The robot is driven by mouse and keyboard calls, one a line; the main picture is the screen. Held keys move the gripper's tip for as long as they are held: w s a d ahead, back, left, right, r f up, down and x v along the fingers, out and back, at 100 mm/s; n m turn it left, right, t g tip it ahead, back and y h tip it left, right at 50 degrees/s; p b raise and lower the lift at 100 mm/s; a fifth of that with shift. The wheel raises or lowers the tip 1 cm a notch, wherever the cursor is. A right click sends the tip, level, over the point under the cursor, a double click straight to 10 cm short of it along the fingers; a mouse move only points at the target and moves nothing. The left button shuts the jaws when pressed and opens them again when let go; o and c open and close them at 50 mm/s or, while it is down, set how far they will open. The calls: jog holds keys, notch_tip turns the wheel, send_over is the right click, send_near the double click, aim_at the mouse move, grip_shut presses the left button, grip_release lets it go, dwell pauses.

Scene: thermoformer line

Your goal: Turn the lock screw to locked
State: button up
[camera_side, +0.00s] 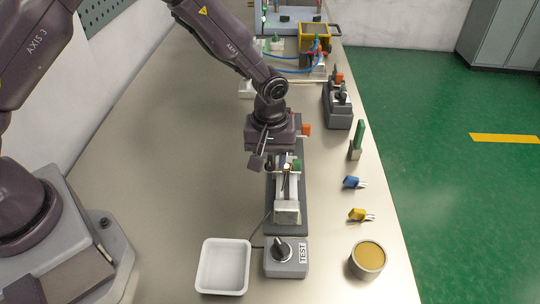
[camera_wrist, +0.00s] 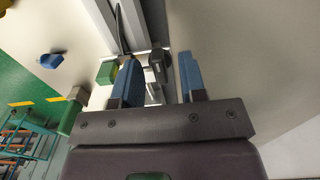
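My gripper (camera_wrist: 160,82) is open in the wrist view, its two blue-padded fingers well apart. Between and beyond the fingers are pale metal parts and a dark knob-like part (camera_wrist: 159,60); I cannot tell for sure which of these is the lock screw, nor how it is turned. No finger is clearly touching anything. In the side view my gripper (camera_side: 270,150) is pointed down at the far end of a long fixture with a dark base and a pale metal body (camera_side: 287,207). The wrist housing hides the fingertips and that end of the fixture there.
A white tray (camera_side: 203,270) and a grey TEST box (camera_side: 286,268) with a black knob stand at the near end. To the right are a tan-filled cup (camera_side: 367,258), a yellow connector (camera_side: 357,214), a blue connector (camera_side: 351,182) and a grey clamp block (camera_side: 338,117). The left bench is clear.

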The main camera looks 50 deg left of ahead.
grip_shut()
jog(key=shift+m, duration=0.4)
jog(key=m, duration=0.8)
jog(key=shift+r, duration=0.1)
jog(key=m, duration=0.4)
jog(key=shift+m, duration=2.4)
